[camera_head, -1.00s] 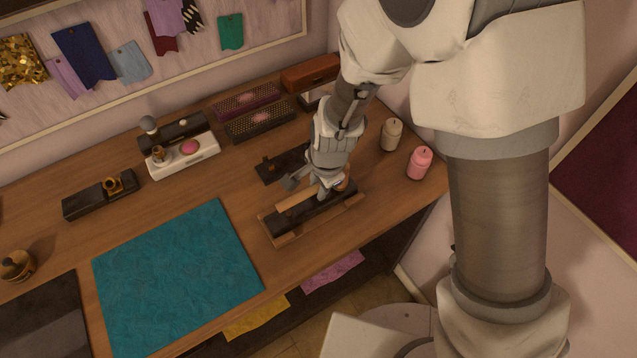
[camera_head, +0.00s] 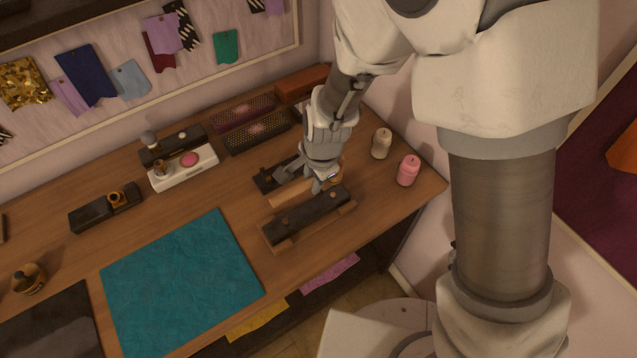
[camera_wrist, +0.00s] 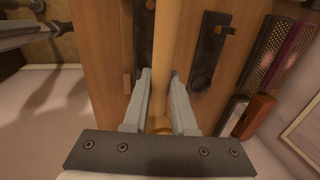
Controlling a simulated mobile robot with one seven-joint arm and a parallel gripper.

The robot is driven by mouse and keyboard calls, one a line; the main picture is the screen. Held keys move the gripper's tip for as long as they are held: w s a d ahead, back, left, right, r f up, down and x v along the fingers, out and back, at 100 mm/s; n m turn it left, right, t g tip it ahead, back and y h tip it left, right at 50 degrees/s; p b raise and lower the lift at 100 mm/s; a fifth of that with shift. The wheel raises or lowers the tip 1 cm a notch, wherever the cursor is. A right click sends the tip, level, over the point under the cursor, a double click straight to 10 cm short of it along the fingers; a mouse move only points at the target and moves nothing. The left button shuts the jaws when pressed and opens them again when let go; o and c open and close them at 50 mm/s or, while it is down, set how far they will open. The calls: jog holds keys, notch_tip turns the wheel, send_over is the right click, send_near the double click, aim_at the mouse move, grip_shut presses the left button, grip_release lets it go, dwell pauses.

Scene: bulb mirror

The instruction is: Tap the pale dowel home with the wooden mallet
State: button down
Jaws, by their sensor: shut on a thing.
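My gripper (camera_head: 322,182) is shut on a long pale wooden bar (camera_head: 290,193), which looks like the mallet's handle. The bar runs to the lower left, beside a dark block with wooden end pieces (camera_head: 300,222). In the wrist view the bar (camera_wrist: 166,45) passes between both fingers (camera_wrist: 160,100), and a rounded brown part shows close to the palm. A dark plate (camera_wrist: 207,55) lies right of the bar there, with a small wooden peg (camera_wrist: 229,30) that may be the dowel; I cannot tell for sure. In the head view the plate (camera_head: 265,182) is partly behind my gripper.
A cream candle (camera_head: 381,143) and a pink candle (camera_head: 408,170) stand to the right. A white device with a pink pad (camera_head: 185,165), a dark block with a brass ring (camera_head: 88,215) and studded boxes (camera_head: 255,133) stand left and behind. A teal mat (camera_head: 180,280) lies flat.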

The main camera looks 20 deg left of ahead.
jog(key=shift+v, duration=1.15)
jog(key=shift+w+a, duration=0.15)
jog(key=shift+a, duration=0.05)
jog(key=shift+d+b+x, duration=0.2)
jog(key=shift+b+x, duration=0.6)
jog(key=shift+x, duration=0.6)
jog(key=shift+f, duration=0.15)
jog(key=b+x, duration=0.1)
jog(key=x, duration=0.1)
jog(key=b+x, duration=0.1)
jog(key=b, duration=0.1)
jog(key=d+b+x, duration=0.1)
jog(key=x, duration=0.1)
jog(key=shift+s+f+b, duration=0.3)
jog(key=shift+s+f, duration=0.15)
jog(key=shift+s, duration=0.1)
jog(key=p+v, duration=0.4)
jog(key=v, duration=0.1)
jog(key=shift+w+a+r+p, duration=0.1)
jog(key=shift+w+a+p, duration=0.25)
jog(key=shift+a, duration=0.1)
